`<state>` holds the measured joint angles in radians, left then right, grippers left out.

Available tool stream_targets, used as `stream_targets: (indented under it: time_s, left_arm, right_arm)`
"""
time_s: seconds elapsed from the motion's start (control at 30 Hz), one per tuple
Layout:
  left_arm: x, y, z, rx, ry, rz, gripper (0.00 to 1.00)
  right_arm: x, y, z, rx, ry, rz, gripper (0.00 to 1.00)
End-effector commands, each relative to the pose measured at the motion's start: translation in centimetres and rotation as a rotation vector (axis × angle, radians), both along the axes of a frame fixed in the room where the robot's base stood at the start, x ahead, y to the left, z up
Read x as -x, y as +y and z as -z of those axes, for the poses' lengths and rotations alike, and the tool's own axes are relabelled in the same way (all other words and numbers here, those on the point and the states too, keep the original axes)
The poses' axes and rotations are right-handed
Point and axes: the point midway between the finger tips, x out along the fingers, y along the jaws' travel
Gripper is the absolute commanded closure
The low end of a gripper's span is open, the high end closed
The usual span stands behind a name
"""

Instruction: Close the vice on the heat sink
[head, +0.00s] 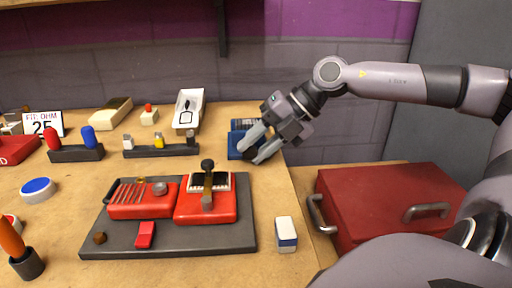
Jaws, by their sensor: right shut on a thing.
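The blue vice (233,147) stands near the back right edge of the workbench. A dark, ribbed block that looks like the heat sink (245,124) sits at the top of the vice, and part of it is behind my gripper. My right gripper (253,154) comes from the right. Its pale fingers are shut around a dark round part at the front of the vice, which looks like its knob. The gap between the jaws and the heat sink is too small to judge. My left gripper is not in view.
A dark board (170,243) with red devices lies in front of the vice. A white and blue block (286,234) stands at the right bench edge. A tool rack (160,152) is left of the vice. A red toolbox (390,200) is beyond the bench edge.

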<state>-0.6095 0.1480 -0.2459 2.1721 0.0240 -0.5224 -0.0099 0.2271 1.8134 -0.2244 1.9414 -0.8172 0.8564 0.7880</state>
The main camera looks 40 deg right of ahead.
Motion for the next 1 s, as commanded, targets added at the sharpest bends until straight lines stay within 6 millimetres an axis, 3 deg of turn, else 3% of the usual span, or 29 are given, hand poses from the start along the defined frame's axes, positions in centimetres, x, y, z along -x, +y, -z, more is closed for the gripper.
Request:
stream_targets:
  time_s: [0.5,0.53,0.6,1.0]
  left_arm:
    - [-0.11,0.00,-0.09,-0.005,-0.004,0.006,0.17]
    - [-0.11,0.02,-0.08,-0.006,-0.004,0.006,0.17]
    - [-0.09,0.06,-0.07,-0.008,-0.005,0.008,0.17]
    - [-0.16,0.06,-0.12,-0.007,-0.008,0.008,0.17]
  right_arm:
    - [-0.06,-0.10,-0.06,-0.006,-0.006,0.004,0.98]
    - [-0.06,-0.11,-0.06,-0.005,-0.006,0.004,0.58]
    - [-0.06,-0.10,-0.06,-0.006,-0.006,0.004,0.42]
    - [0.06,-0.09,0.19,-0.003,0.000,0.001,0.42]
